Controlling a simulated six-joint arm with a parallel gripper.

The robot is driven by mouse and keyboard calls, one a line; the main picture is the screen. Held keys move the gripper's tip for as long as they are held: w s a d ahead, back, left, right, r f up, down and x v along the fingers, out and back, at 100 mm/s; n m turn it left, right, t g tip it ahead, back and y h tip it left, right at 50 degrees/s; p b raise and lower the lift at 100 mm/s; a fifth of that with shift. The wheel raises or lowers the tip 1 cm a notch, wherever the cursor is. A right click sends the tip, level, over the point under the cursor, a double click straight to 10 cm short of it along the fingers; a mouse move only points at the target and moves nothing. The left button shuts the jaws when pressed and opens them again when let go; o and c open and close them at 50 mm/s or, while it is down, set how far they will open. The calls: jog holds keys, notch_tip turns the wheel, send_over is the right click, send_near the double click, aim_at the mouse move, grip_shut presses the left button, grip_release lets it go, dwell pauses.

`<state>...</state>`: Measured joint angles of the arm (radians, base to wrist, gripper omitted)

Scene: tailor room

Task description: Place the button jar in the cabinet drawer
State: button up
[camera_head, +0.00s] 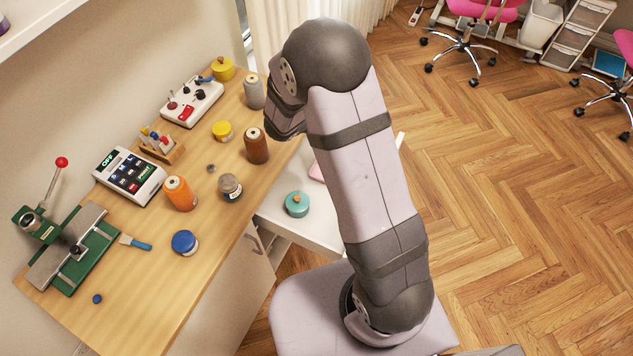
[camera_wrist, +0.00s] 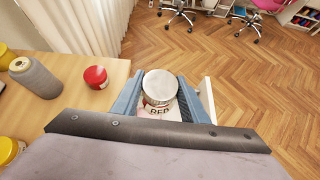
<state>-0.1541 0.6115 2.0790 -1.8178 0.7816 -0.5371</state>
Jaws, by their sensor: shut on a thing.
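My gripper (camera_wrist: 158,84) is shut on a short round jar (camera_wrist: 160,92) in the wrist view. The jar has a pale lid and a printed label that seems to read "RED"; its contents cannot be made out. The cabinet drawer (camera_head: 318,233) is pulled open beside the table in the head view. A white edge, seemingly of the drawer (camera_wrist: 208,98), shows just right of the fingers in the wrist view. The held jar's height over the drawer is unclear. In the head view my arm hides the gripper, the jar and part of the drawer.
A teal round container (camera_head: 297,204) and a partly hidden pink item (camera_head: 317,172) are in the drawer. The table (camera_head: 130,300) holds several spools, tins and devices. A red tin (camera_wrist: 96,77) and a grey spool (camera_wrist: 35,78) stand left of my gripper.

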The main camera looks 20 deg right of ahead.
jog(key=s+d+f+m+g+h, duration=0.15)
jog(key=s+d, duration=0.25)
jog(key=s, duration=0.4)
jog(key=s+a+f+b, duration=0.3)
jog(key=s+a+f, duration=0.2)
jog(key=s+f, duration=0.15)
jog(key=s+a+f+b, duration=0.4)
jog(key=s+a+f, duration=0.1)
jog(key=f, duration=0.3)
jog(key=shift+y, duration=0.25)
jog(key=shift+w+f+p, duration=0.15)
jog(key=shift+f+p, duration=0.35)
jog(key=shift+f, duration=4.65)
jog(key=shift+f, duration=0.2)
jog(key=o, duration=1.3)
jog(key=shift+r, duration=0.1)
jog(key=shift+c, duration=0.2)
jog(key=shift+r, duration=0.15)
jog(key=shift+a+r, duration=0.15)
jog(key=shift+a, duration=0.15)
jog(key=v, duration=1.1)
jog(key=shift+s+b, duration=0.3)
jog(key=shift+b, duration=0.15)
